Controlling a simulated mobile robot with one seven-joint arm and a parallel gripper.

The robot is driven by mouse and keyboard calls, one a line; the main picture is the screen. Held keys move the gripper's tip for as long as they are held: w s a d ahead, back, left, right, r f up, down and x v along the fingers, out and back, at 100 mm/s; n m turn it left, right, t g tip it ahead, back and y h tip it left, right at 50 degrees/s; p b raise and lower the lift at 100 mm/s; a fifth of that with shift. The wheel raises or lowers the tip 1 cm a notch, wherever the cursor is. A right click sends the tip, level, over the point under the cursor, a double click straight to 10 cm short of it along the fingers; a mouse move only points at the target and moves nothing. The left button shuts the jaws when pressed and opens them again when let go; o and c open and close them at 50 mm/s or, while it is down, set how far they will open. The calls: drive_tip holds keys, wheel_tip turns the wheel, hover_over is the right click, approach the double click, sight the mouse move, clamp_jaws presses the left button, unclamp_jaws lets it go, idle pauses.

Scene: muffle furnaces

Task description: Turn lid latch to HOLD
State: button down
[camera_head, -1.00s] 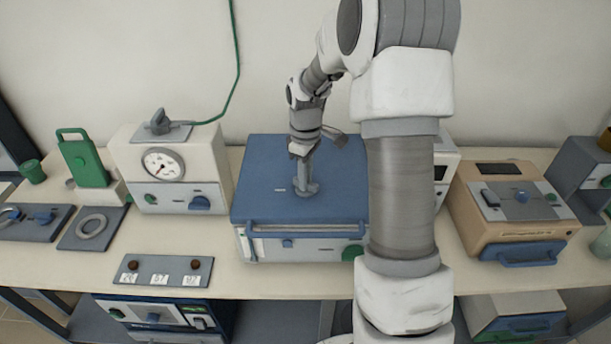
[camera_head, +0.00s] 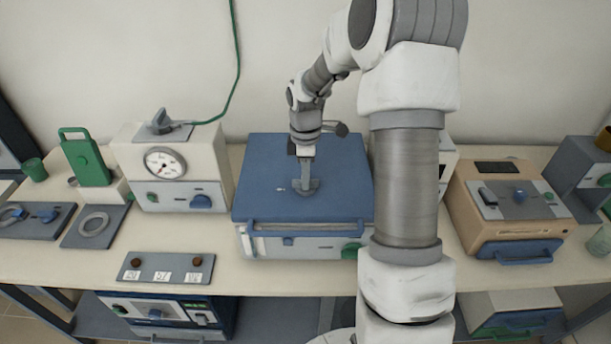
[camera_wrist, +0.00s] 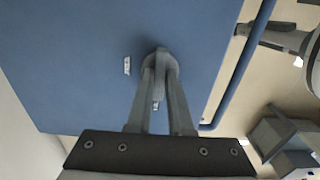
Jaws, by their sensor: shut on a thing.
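The lid latch (camera_head: 306,189) is a grey knob on the blue lid (camera_head: 262,165) of the furnace in the middle of the bench. My gripper (camera_head: 305,178) points down onto it from above. In the wrist view the fingers of my gripper (camera_wrist: 161,92) are closed on the grey latch (camera_wrist: 160,58), whose rounded base shows beyond the fingertips. Small white labels sit on the lid in the wrist view, one left of the latch (camera_wrist: 127,66) and one partly between the fingers (camera_wrist: 155,105). Their words are too small to read.
A blue bar handle (camera_head: 305,228) runs along the lid's front edge. A white gauge box (camera_head: 165,163) stands left and a tan furnace (camera_head: 510,215) right. A grey panel with dark knobs (camera_head: 165,268) lies at the bench's front left. My arm hides the area right of the lid.

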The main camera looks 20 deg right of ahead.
drive_tip(key=c, duration=0.8)
unclamp_jaws()
wheel_tip(320, 180, up, 18)
drive_tip(key=shift+f, duration=0.25)
